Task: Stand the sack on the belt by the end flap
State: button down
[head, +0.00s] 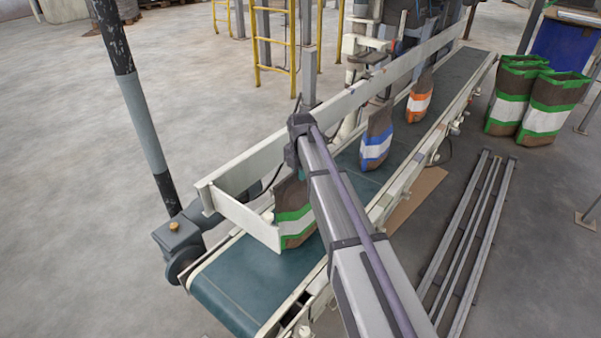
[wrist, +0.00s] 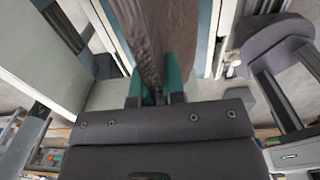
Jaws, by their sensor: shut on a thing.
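The sack (head: 296,222), brown with green and white bands, is upright at the near end of the green belt (head: 243,283). Its lower left side is right beside the cream end flap (head: 245,220), and the flap's end overlaps it in the head view. Its base looks to be at belt level, but I cannot tell whether it bears on the belt. My gripper's teal fingers (wrist: 155,86) are shut on the sack's top, which shows as brown folds (wrist: 165,35) in the wrist view.
A blue-banded sack (head: 376,140) and an orange-banded sack (head: 420,98) stand farther up the belt. A cream guide rail (head: 345,95) runs along the belt's far side. Several green-banded sacks (head: 545,105) stand on the floor at right. Metal bars (head: 465,235) lie beside the conveyor.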

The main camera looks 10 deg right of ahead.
jog(key=shift+f, duration=0.65)
jog(key=shift+f+b, duration=0.2)
jog(key=shift+b, duration=0.25)
jog(key=shift+f, duration=0.25)
jog(key=c, duration=1.1)
grip_release()
notch_tip(320, 180, up, 11)
jog(key=p, duration=1)
jog(key=shift+s+r+p, duration=0.1)
jog(key=shift+p, duration=0.25)
